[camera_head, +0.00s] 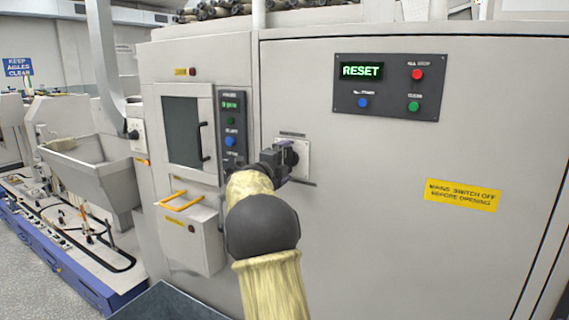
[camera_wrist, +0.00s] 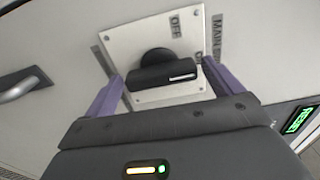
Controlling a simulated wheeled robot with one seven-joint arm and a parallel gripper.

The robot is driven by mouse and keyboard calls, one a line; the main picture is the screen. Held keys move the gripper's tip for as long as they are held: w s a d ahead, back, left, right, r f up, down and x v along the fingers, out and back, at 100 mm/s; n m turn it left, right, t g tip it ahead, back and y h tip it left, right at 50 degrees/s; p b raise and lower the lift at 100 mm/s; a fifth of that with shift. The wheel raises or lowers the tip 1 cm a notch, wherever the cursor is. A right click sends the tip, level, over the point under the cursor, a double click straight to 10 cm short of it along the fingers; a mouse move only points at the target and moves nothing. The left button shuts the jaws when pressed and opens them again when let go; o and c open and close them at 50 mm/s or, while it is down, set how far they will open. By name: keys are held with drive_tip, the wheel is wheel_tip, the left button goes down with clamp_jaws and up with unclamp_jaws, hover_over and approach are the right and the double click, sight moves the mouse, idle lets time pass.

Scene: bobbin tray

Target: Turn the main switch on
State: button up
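The main switch is a black rotary knob (camera_wrist: 165,72) on a pale square plate (camera_wrist: 128,42). In the head view the plate (camera_head: 304,165) is on the grey cabinet front, and the knob is partly behind my gripper (camera_head: 278,160). In the wrist view, an OFF label is above the knob and a partly hidden label, seemingly ON, is at its upper right. The white mark on the handle lies at its right end, on the side of that second label. My gripper (camera_wrist: 163,80) is open, with its purple fingers either side of the handle and gaps visible.
A dark panel (camera_head: 390,87) reads RESET in green and carries coloured buttons. A yellow warning sign (camera_head: 463,195) is at right. Left of the switch are a narrow control strip (camera_head: 232,130) and a door (camera_head: 184,130) with a black handle. A yellow-handled drawer (camera_head: 190,235) sits below.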

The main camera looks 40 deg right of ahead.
drive_tip(key=shift+o, duration=0.2)
drive_tip(key=b+v, duration=0.2)
drive_tip(key=v, duration=1.5)
drive_tip(key=shift+a+b, duration=0.25)
drive_tip(key=shift+b, duration=0.15)
drive_tip(key=shift+s, duration=0.15)
